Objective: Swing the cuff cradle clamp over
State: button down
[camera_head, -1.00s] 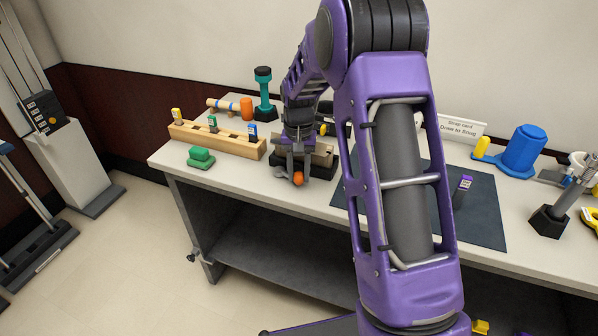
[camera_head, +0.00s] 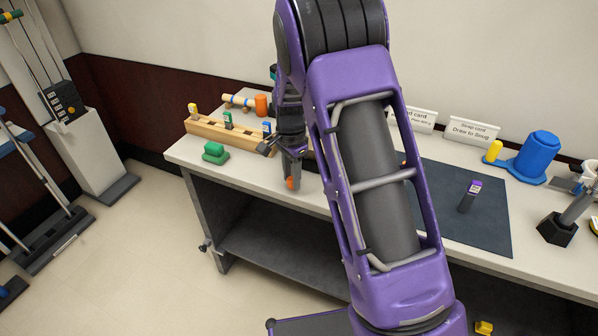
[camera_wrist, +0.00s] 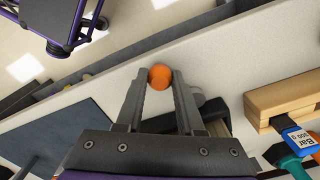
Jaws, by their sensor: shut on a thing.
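My gripper (camera_head: 291,181) is at the front edge of the table, left of my forearm. Its fingers are shut on an orange ball-shaped knob (camera_head: 291,183). In the wrist view, the orange knob (camera_wrist: 160,77) sits between the fingertips (camera_wrist: 164,82). The knob looks like the handle end of the cuff cradle clamp, but the lever itself is hidden by the fingers. Part of the dark cradle base (camera_wrist: 211,109) shows behind the right finger in the wrist view. In the head view the cradle is mostly hidden behind my arm.
A wooden rack (camera_head: 226,134) with several coloured tabs and a green block (camera_head: 215,152) stand left of my gripper. A dark mat (camera_head: 455,215) with a purple-topped tag (camera_head: 470,196) lies to the right. A blue cylinder (camera_head: 537,156) stands beyond it. Open floor lies in front of the table.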

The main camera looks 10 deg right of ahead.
jog(key=shift+w+a+f+m+p, duration=0.1)
jog(key=shift+a+m+p, duration=0.35)
jog(key=shift+m, duration=0.35)
jog(key=shift+w+a+f+m+p, duration=0.1)
jog(key=shift+a+m+p, duration=0.15)
jog(key=shift+a+m, duration=0.45)
jog(key=shift+d, duration=0.15)
jog(key=c, duration=0.5)
grip_release()
jog(key=shift+w, duration=0.1)
jog(key=shift+r, duration=0.1)
notch_tip(320, 180, up, 17)
jog(key=shift+r+p, duration=0.2)
jog(key=shift+p, duration=0.8)
